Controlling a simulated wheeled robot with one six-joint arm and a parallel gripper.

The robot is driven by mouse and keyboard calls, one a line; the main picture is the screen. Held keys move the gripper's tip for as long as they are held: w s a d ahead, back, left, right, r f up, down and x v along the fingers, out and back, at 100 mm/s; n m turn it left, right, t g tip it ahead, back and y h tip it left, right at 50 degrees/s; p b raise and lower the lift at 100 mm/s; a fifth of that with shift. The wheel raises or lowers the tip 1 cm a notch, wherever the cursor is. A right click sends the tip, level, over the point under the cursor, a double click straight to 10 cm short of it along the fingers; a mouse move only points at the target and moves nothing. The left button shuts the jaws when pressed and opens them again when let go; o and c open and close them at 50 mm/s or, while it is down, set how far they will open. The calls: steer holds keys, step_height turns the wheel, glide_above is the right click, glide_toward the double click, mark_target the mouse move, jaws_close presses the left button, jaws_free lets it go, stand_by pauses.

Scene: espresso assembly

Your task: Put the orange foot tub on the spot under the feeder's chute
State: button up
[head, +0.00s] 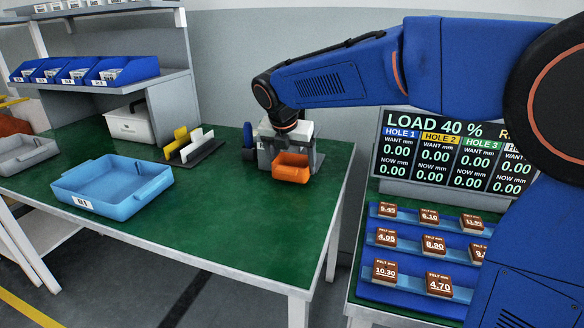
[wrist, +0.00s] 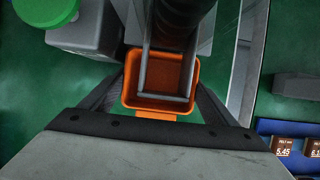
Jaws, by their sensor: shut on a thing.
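The orange foot tub (head: 291,169) is at the front of the grey feeder (head: 312,150) on the green table. In the wrist view the tub (wrist: 160,105) lies between the two fingers of my gripper (wrist: 160,100), which is shut on it. A dark chute (wrist: 172,60) reaches over the tub and hides part of its inside. In the head view my gripper's fingers are mostly hidden by the arm's end and the feeder. I cannot tell whether the tub's bottom touches the table. The spot under the chute is hidden.
A blue tray (head: 112,185) stands left on the table (head: 230,225). A rack with yellow and white plates (head: 190,147) and a white box (head: 130,124) stand behind it. A screen (head: 452,150) and felt blocks (head: 428,245) are on the right table. The front middle is clear.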

steer(key=shift+f, duration=0.75)
steer(key=o, duration=1)
steer(key=shift+f, duration=0.15)
steer(key=shift+o, duration=0.2)
steer(key=v, duration=1.2)
steer(key=shift+w, duration=0.1)
